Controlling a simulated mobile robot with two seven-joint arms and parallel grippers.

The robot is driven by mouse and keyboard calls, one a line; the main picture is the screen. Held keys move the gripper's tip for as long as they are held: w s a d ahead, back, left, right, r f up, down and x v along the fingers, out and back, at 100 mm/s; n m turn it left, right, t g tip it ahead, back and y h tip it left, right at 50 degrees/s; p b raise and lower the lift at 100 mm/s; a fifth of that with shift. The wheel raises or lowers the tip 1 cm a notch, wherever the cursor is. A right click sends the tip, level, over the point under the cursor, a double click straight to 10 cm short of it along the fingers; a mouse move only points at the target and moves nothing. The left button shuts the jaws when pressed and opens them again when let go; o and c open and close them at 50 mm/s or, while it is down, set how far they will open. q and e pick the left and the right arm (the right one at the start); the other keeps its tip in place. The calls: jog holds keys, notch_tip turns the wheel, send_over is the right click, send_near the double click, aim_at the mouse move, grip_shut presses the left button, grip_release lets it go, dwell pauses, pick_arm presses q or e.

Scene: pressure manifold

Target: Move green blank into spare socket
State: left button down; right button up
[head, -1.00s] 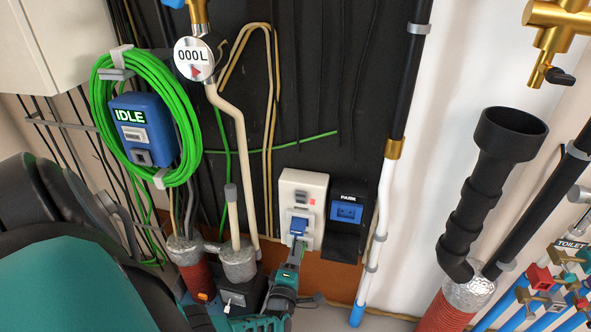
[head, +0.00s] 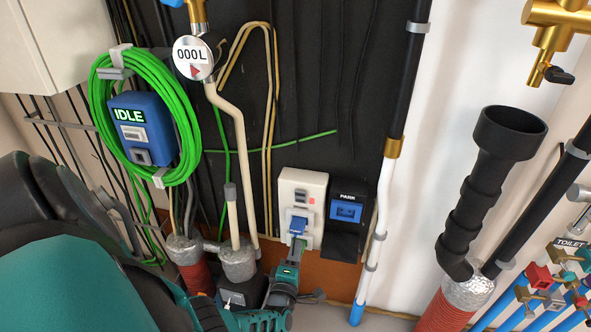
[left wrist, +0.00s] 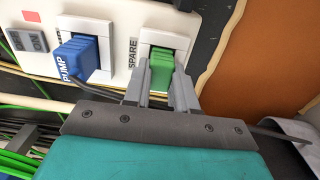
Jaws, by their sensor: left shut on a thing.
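The green blank (left wrist: 162,70) is at the opening of the spare socket (left wrist: 163,42), beside the SPARE label, in the left wrist view. How deep it sits I cannot tell. My left gripper (left wrist: 160,88) is shut on the blank, with one finger on each side. In the head view my left gripper (head: 298,250) reaches up to the lower part of the white socket panel (head: 290,185), and the blank is hidden or too small to make out. A blue PUMP plug (left wrist: 80,58) sits in the socket to the left of the blank. My right gripper is out of view.
A black PARK holder (head: 345,212) with a blue face stands right of the panel. A dark cable (left wrist: 95,91) runs from the pump plug close to my left gripper. Foil-topped pipes (head: 238,262) rise left of my gripper. A white pipe (head: 378,215) stands farther right.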

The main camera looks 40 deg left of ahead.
pick_arm(q)
jog(key=c, duration=0.8)
grip_release()
jog(key=shift+s+d, duration=0.1)
jog(key=shift+s, duration=0.05)
